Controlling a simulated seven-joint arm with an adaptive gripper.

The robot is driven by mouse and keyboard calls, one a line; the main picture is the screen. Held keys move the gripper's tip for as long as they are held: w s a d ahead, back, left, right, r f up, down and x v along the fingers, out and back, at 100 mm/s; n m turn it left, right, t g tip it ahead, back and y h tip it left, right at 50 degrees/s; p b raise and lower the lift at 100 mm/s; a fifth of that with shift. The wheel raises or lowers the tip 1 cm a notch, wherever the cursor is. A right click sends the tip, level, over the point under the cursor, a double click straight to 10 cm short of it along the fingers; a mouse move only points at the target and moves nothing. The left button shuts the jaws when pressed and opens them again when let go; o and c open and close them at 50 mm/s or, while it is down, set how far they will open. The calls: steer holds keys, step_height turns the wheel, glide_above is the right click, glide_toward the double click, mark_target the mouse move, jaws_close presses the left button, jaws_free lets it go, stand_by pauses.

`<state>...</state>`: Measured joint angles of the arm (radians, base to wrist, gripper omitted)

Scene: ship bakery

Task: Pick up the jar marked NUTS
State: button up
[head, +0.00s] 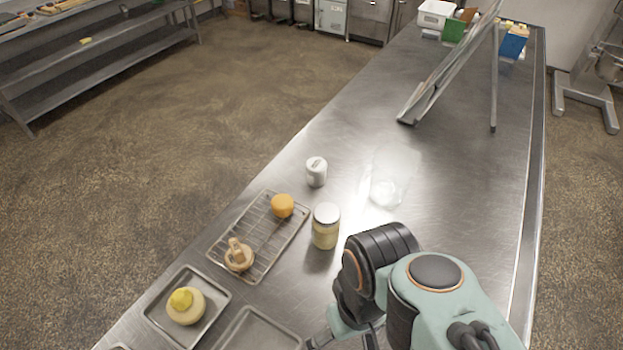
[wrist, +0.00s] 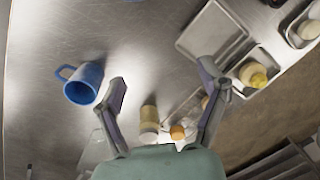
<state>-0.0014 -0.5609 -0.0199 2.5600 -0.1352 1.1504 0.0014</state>
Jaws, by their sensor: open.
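A glass jar (head: 325,228) with a pale lid and beige contents stands upright on the steel table, just right of a wire rack. A small white jar (head: 316,172) with a dark marking stands behind it. I cannot read NUTS on either one. My gripper is open and empty in the wrist view (wrist: 162,76), its two fingers spread wide. The beige jar (wrist: 149,122) shows between the fingers, nearer their bases, apart from both. In the head view my arm hides most of the gripper at the bottom edge.
The wire rack (head: 248,269) holds an orange round item (head: 282,205) and a pastry (head: 239,256). A clear glass vessel (head: 386,188) stands right of the jars. A blue mug (wrist: 83,83) is left of my fingers. Metal trays (head: 158,323) lie at front left; a slanted metal stand (head: 452,65) stands farther back.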

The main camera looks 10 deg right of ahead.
steer(key=o, duration=0.5)
steer(key=w+a+r+n+t+y, duration=0.1)
steer(key=w+r+n+t, duration=0.15)
steer(key=w, duration=0.45)
steer(key=w+r+n+t, duration=0.2)
steer(key=w+n+t, duration=0.1)
steer(key=w, duration=0.4)
glide_above(334, 219)
steer(key=w+a, duration=0.2)
steer(key=a, duration=0.1)
steer(key=shift+t, duration=0.25)
step_height(334, 219, down, 11)
steer(key=shift+s, duration=0.15)
steer(key=d+f, duration=0.1)
steer(key=f, duration=0.2)
steer(key=s+d+f+g, duration=0.1)
steer(key=f, duration=0.2)
steer(key=d+f+m+g, duration=0.1)
steer(key=f, duration=0.1)
steer(key=shift+s+f, duration=0.4)
steer(key=x, duration=0.4)
steer(key=shift+w+a+f, duration=0.1)
steer(key=shift+w+f, duration=0.05)
steer(key=shift+f, duration=0.25)
steer(key=shift+w+a+f, duration=0.1)
steer(key=shift+w+f, duration=0.15)
steer(key=shift+f, duration=0.3)
